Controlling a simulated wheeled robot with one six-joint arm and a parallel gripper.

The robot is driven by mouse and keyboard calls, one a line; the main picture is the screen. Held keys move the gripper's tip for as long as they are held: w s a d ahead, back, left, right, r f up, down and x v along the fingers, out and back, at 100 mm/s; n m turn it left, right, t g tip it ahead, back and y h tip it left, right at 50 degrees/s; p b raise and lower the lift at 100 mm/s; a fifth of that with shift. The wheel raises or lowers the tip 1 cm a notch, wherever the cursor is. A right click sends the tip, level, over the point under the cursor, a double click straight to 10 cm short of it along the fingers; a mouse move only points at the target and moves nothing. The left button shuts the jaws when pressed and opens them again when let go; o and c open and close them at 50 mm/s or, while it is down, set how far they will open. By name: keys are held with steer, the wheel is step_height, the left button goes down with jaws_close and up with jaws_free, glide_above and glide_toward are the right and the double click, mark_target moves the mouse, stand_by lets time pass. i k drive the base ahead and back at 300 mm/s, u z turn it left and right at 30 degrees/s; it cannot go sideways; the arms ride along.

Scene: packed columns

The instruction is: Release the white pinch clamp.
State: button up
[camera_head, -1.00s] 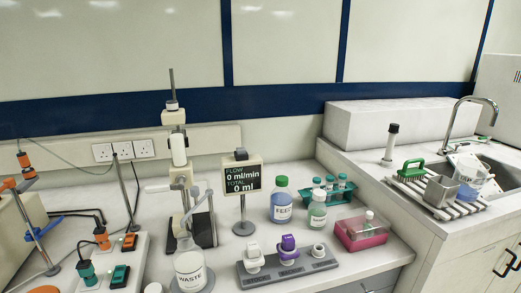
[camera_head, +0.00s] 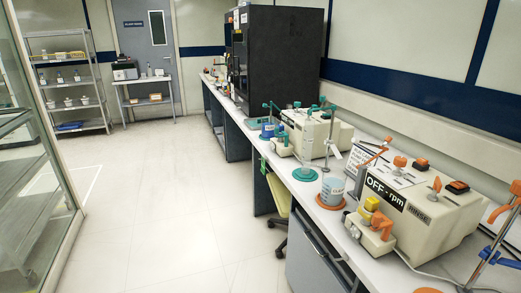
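I cannot make out a white pinch clamp in the camera_head view. My gripper and arm are not in view. On the right end of the long bench (camera_head: 310,203) stands a cream box (camera_head: 430,205) marked "OFF - rpm" and "RINSE", with orange knobs and clamps. A small unit with a yellow block and an orange clamp (camera_head: 372,221) stands in front of it.
A beaker (camera_head: 333,190) stands on an orange disc and a blue container (camera_head: 267,128) on a teal one. A second cream box (camera_head: 310,131) and a black cabinet (camera_head: 283,57) stand farther back. A chair (camera_head: 278,193) is tucked under the bench. A glass-fronted cabinet (camera_head: 35,150) and shelving (camera_head: 68,85) stand left. The floor (camera_head: 165,185) between is open.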

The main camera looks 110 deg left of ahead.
mark_target(333, 147)
steer(key=u, duration=3.4)
steer(key=k, duration=0.65)
steer(key=u, duration=0.75)
steer(key=i, duration=1.25)
steer(key=z, duration=1.1)
steer(key=i, duration=0.55)
steer(key=z, duration=0.5)
